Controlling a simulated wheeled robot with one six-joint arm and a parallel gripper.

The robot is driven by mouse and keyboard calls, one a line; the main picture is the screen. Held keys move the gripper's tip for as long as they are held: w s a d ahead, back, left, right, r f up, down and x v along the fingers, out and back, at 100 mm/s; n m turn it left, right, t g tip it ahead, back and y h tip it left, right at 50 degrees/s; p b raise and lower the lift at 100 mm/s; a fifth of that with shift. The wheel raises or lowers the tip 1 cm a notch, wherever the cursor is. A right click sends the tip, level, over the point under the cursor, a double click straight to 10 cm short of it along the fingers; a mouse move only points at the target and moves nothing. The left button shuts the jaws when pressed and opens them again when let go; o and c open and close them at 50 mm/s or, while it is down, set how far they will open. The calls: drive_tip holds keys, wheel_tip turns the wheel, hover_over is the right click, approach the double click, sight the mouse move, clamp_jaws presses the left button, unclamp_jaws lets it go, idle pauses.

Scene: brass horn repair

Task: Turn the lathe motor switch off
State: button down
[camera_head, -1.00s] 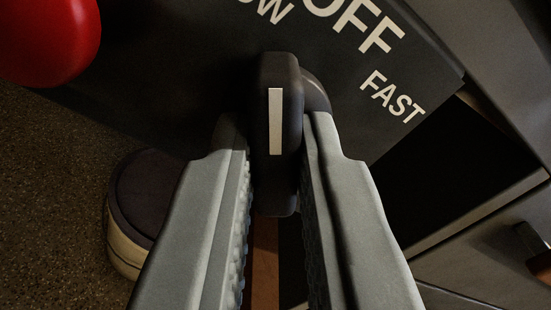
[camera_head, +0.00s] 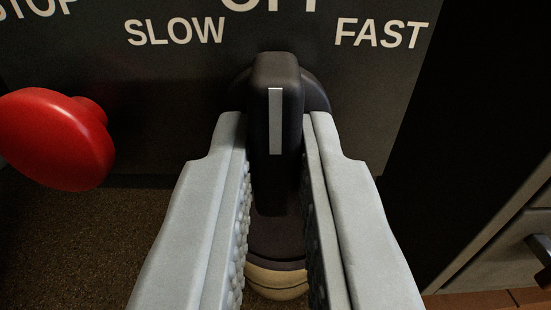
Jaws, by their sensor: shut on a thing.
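The lathe motor switch is a black rotary knob (camera_head: 275,175) with a white pointer line, on a dark panel (camera_head: 200,90). My gripper (camera_head: 276,140) is shut on the knob, one grey finger on each side. The white line runs straight up in the picture, towards the OFF label (camera_head: 270,4), which is cut by the top edge. The SLOW label (camera_head: 175,31) is up and left of the knob, and the FAST label (camera_head: 382,33) is up and right. The knob's lower part is partly hidden between the fingers.
A red mushroom button (camera_head: 55,138) sticks out left of my gripper, below a partly cut STOP label (camera_head: 35,8). A round dark-topped thing with a pale side (camera_head: 277,283) stands below. A grey drawer front (camera_head: 510,235) with a handle is at the right.

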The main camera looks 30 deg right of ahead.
idle(0.4)
drive_tip(key=c, duration=1.4)
unclamp_jaws()
drive_tip(key=shift+c, duration=0.2)
drive_tip(key=v, duration=1.7)
drive_tip(key=shift+s, duration=0.25)
drive_tip(key=s+a+r+n+t+y, duration=0.1)
drive_tip(key=a+r+n+y, duration=0.1)
drive_tip(key=a+r, duration=1)
drive_tip(key=s+a+r+n+t+y, duration=0.1)
drive_tip(key=a+r+y, duration=0.2)
drive_tip(key=a+r, duration=0.85)
drive_tip(key=s+a+r+n+y, duration=0.1)
drive_tip(key=s+a+r, duration=0.3)
drive_tip(key=s, duration=0.3)
drive_tip(key=s+a+r+n+y, duration=0.1)
drive_tip(key=s+a+r+y, duration=0.1)
drive_tip(key=s+a+r, duration=0.3)
drive_tip(key=s+a+r+n+y, duration=0.1)
drive_tip(key=s+a+r, duration=0.4)
drive_tip(key=s+r, duration=0.3)
drive_tip(key=shift+s+y, duration=0.3)
drive_tip(key=shift+s, duration=0.75)
